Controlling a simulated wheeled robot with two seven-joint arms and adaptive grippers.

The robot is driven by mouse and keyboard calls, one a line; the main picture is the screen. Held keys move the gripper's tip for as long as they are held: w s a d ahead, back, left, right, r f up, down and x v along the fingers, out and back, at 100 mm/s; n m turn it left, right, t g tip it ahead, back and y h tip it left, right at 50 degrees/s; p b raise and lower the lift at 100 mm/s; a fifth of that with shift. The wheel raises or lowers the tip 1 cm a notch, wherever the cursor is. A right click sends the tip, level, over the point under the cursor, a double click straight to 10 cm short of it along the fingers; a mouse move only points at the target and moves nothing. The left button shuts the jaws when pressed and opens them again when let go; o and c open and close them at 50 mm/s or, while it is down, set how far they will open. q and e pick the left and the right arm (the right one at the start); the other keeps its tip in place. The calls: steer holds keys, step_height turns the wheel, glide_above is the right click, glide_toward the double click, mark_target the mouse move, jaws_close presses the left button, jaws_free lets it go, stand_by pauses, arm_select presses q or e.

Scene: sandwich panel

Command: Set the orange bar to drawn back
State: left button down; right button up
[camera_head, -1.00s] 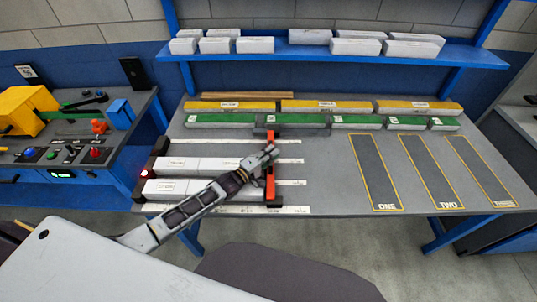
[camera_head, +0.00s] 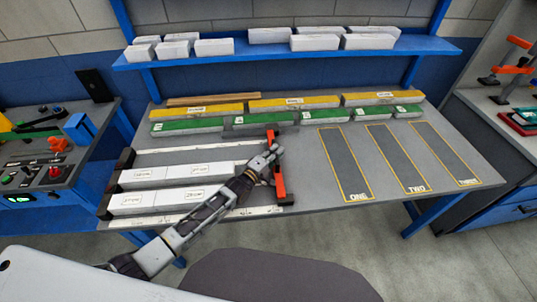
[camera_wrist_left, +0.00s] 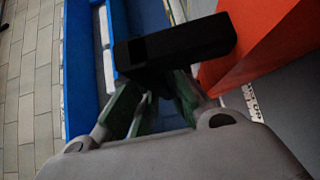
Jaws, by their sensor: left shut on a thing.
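The orange bar (camera_head: 281,188) stands across the right ends of the white ruled strips on the grey table. A gap lies between it and the white blocks (camera_head: 178,173) to its left. My left gripper (camera_head: 270,160) is at the middle of the bar. In the left wrist view the left gripper (camera_wrist_left: 158,85) is shut on a black handle (camera_wrist_left: 180,45), and the orange bar (camera_wrist_left: 255,45) is close on its right. The gripper hides part of the bar in the head view. My right gripper is out of view.
Yellow blocks (camera_head: 295,103) and green blocks (camera_head: 265,121) line the table's back. Marked areas ONE (camera_head: 345,165), TWO and THREE on the right are empty. A blue shelf (camera_head: 290,50) with white blocks stands behind. A control desk (camera_head: 50,170) is at the left.

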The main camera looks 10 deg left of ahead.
mark_target(276, 177)
arm_select(q)
steer(key=d, duration=0.2)
steer(key=w+d+b, duration=0.1)
steer(key=d, duration=0.2)
steer(key=shift+w+d+f, duration=0.1)
steer(key=shift+w+d, duration=0.2)
steer(key=shift+d, duration=0.05)
steer(key=shift+w+d, duration=0.2)
steer(key=shift+d, duration=0.35)
steer(key=shift+d+b, duration=0.15)
steer(key=shift+b, duration=0.15)
steer(key=c, duration=1.9)
jaws_free()
steer(key=o, duration=0.5)
steer(key=shift+w+d, duration=0.1)
steer(key=shift+d, duration=0.1)
steer(key=shift+c, duration=0.2)
steer(key=shift+a, duration=0.15)
steer(key=shift+s+a, duration=0.3)
steer(key=shift+s, duration=0.3)
steer(key=shift+v, duration=5.25)
steer(key=shift+s, duration=0.1)
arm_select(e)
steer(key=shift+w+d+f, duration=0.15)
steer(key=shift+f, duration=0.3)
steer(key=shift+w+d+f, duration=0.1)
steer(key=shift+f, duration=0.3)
